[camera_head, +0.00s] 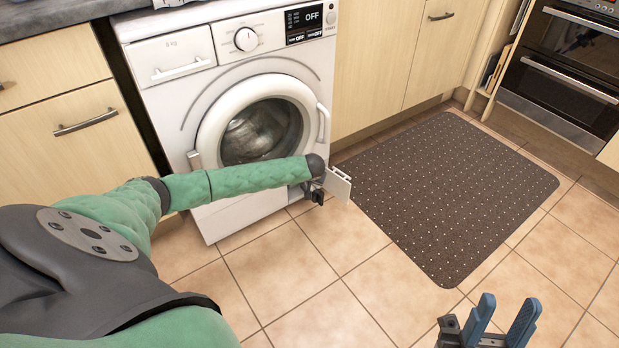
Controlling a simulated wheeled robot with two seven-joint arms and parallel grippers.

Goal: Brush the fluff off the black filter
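The white washing machine (262,110) stands against the cabinets with its round door shut. A small white flap (338,183) stands open at its lower right corner. My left arm reaches across the machine's front, and my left gripper (317,190) is beside the flap, small and dark. A small black part shows there; I cannot tell whether it is the black filter or part of my gripper. I cannot make out any fluff or a brush. My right gripper (509,300), with two blue fingers apart, is open and empty over the tiles at the lower right.
A dark dotted mat (450,190) lies on the tiled floor right of the machine. An oven (570,70) stands at the upper right, and wooden cabinets (60,130) flank the machine. The tiles (325,300) in front of the machine are clear.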

